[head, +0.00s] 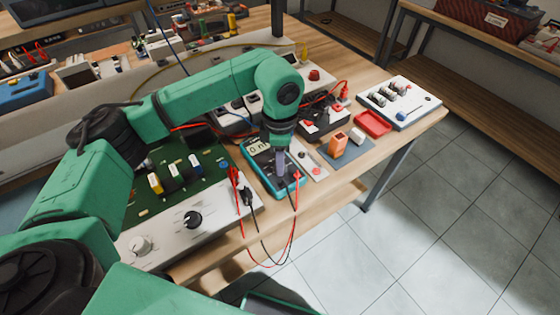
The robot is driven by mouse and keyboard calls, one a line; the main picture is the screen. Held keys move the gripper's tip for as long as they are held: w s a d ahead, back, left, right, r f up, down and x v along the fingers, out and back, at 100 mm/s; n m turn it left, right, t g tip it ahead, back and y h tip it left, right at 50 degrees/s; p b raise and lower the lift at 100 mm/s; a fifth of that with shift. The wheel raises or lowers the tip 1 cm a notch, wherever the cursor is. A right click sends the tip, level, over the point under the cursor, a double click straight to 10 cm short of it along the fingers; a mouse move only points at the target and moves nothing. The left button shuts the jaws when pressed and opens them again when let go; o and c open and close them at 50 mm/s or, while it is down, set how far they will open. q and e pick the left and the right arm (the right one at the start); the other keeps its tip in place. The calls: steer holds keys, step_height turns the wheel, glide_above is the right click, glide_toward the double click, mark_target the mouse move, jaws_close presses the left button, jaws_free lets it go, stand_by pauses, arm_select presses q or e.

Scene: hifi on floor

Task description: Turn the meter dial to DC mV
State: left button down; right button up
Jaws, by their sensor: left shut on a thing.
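The teal multimeter (256,174) lies on the wooden bench near its front edge, with its screen (259,148) facing up and showing digits too small to read with certainty. My left gripper (281,178) comes down over the meter's middle, its fingers pointing down at the dial. It is shut on the dial, which the fingers hide, so the dial's setting and the DC mV mark cannot be read. Red and black test leads (294,225) run from the meter's lower end and loop over the bench's front edge. My right gripper is not in view.
A green circuit board panel with knobs (193,219) stands left of the meter. To the right are a white strip with buttons (308,160), an orange block (339,145), a red tray (373,124) and a white switch panel (400,104). Open tiled floor lies in front.

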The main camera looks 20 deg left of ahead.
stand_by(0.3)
arm_select(q)
steer(key=c, duration=0.6)
jaws_free()
step_height(320, 180, up, 15)
steer(key=shift+f+b, duration=0.15)
steer(key=shift+b, duration=0.25)
